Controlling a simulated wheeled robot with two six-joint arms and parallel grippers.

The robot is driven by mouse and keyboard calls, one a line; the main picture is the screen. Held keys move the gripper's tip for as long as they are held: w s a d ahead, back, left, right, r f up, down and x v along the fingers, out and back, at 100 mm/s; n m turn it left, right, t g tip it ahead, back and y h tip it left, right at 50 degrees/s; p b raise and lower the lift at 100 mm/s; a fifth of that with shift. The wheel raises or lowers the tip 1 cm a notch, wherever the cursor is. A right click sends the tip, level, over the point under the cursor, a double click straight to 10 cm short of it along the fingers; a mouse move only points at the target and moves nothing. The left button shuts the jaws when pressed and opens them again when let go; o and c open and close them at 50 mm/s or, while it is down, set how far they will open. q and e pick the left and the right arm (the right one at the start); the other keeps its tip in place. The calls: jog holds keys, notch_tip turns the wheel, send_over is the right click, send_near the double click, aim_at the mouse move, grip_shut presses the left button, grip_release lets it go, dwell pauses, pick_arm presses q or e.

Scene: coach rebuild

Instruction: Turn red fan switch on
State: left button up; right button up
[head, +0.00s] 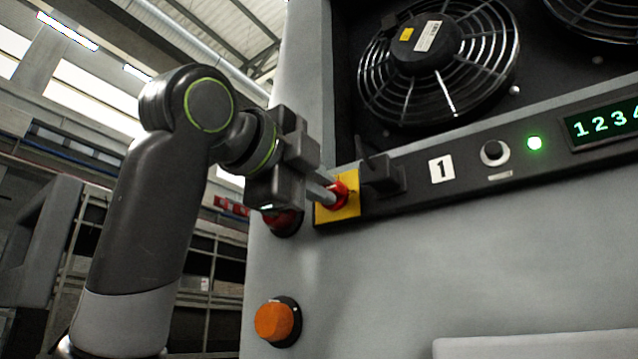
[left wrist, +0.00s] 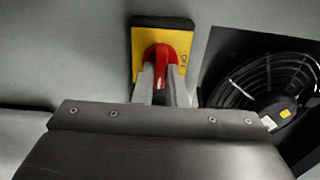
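The red fan switch (head: 341,190) is a red rotary knob on a yellow square plate (head: 349,208) at the left end of the dark panel strip. In the left wrist view the red knob (left wrist: 158,54) stands on the yellow plate (left wrist: 183,40), with a sideways label that appears to read OFF at its right. My left gripper (head: 327,193) reaches the knob from the left. In the left wrist view its two grey fingers (left wrist: 161,82) lie on either side of the red handle, seemingly shut on it; they hide part of the handle. My right gripper is in neither view.
A dark block (head: 382,176) juts out just right of the plate. A red round button (head: 283,222) sits behind and below my gripper, and an orange knob (head: 277,321) is lower. A fan (head: 440,60), a small knob (head: 494,153), a green light (head: 534,143) and a display (head: 605,122) are right.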

pick_arm(q)
jog(key=o, duration=0.5)
jog(key=shift+c, duration=0.2)
jog(key=b+v, duration=0.8)
jog(key=v, duration=0.9)
jog(key=shift+s+a, duration=0.15)
